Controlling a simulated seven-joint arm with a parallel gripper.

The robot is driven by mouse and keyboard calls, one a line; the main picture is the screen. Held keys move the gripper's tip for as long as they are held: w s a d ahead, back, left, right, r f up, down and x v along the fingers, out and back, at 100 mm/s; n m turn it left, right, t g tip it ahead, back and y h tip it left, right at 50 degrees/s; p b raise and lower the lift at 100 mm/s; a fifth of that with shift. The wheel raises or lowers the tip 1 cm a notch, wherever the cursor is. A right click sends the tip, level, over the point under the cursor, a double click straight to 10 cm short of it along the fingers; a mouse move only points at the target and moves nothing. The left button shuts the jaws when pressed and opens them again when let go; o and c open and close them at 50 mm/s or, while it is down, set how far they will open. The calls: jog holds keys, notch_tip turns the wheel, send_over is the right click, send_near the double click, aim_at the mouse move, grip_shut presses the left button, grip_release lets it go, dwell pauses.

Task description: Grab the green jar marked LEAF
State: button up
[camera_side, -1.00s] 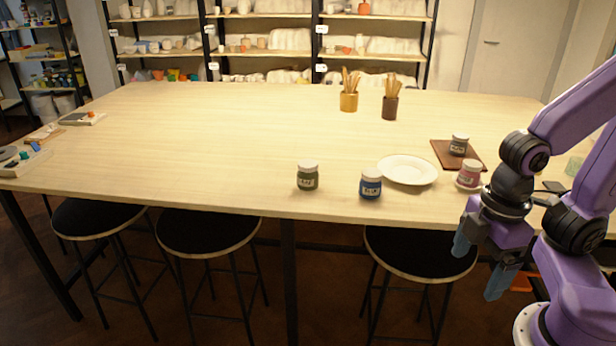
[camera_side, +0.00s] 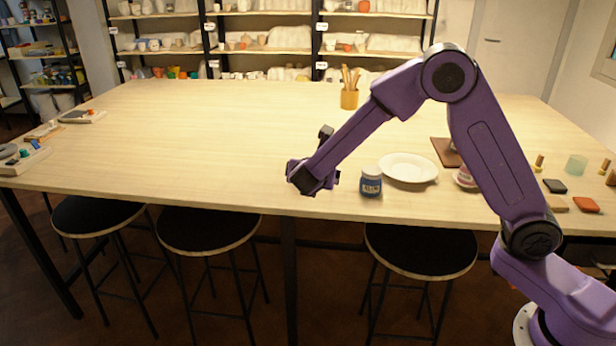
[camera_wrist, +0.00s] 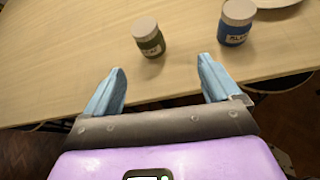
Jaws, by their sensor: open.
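The green jar (camera_wrist: 149,42) has a pale lid and a small label too small to read. In the wrist view it stands upright on the table just beyond my fingertips, roughly between their lines and nearer the left one. My gripper (camera_wrist: 161,67) is open, its two blue fingers apart with nothing between them. In the side view my gripper's wrist end (camera_side: 312,178) is over the table's front edge and hides the green jar. The blue jar (camera_side: 371,184) stands to the right; it also shows in the wrist view (camera_wrist: 234,26).
A white plate (camera_side: 428,175) lies behind the blue jar. A brush pot (camera_side: 349,99) stands farther back. The table's left half (camera_side: 200,140) is mostly clear.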

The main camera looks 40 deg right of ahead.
jog(key=shift+n+t, duration=0.6)
jog(key=shift+n, duration=0.3)
jog(key=x, duration=0.6)
jog(key=w+a+x, duration=0.1)
jog(key=x, duration=1.3)
jog(key=shift+w+a+r, duration=0.15)
jog(key=shift+w+r, duration=0.1)
jog(key=shift+r, duration=0.15)
jog(key=shift+c, duration=0.3)
jog(key=shift+h, duration=0.3)
jog(key=c, duration=1.2)
